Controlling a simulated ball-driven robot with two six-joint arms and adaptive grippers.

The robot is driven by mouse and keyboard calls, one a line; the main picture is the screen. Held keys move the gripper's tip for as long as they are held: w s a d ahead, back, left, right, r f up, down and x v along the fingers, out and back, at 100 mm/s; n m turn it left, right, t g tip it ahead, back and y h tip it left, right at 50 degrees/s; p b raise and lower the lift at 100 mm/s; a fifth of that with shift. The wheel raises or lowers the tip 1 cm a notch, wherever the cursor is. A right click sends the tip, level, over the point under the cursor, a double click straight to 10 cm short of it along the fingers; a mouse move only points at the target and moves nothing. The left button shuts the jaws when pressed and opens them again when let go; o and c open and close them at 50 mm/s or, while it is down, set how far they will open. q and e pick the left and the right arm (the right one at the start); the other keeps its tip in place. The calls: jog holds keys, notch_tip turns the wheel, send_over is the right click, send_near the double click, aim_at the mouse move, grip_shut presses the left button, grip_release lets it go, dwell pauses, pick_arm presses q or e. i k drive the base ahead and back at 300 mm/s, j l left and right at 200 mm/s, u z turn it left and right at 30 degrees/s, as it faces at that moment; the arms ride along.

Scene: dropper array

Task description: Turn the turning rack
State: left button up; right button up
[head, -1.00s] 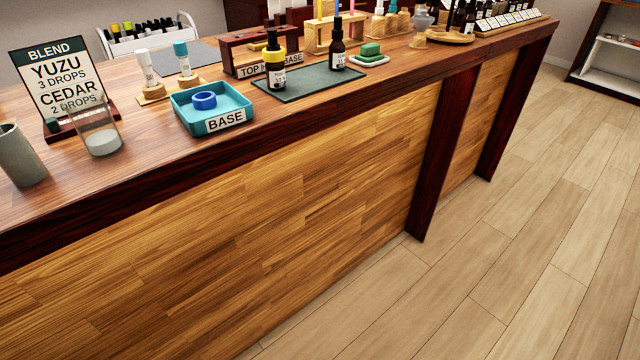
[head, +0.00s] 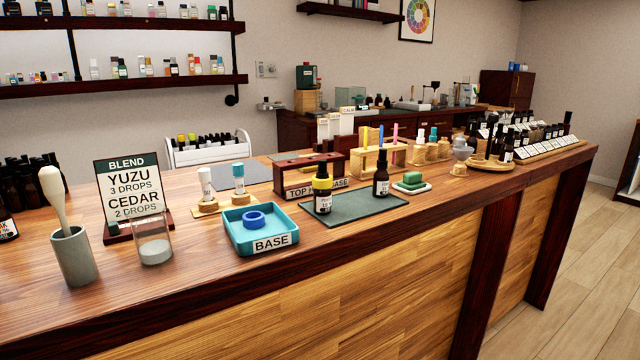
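A round wooden stand (head: 491,164), which looks like the turning rack, sits on the counter toward the right end. Several dark bottles (head: 507,150) stand on it, with a dark upright part near its middle. Its far side is partly hidden by the bottles. Neither of my grippers shows in the head view.
The wooden counter (head: 330,262) runs across the view. A stepped bottle display (head: 553,148) stands right of the round stand. Floor (head: 570,275) at right is clear.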

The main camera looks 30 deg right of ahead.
aim_at(490, 139)
jog(key=z, duration=1.75)
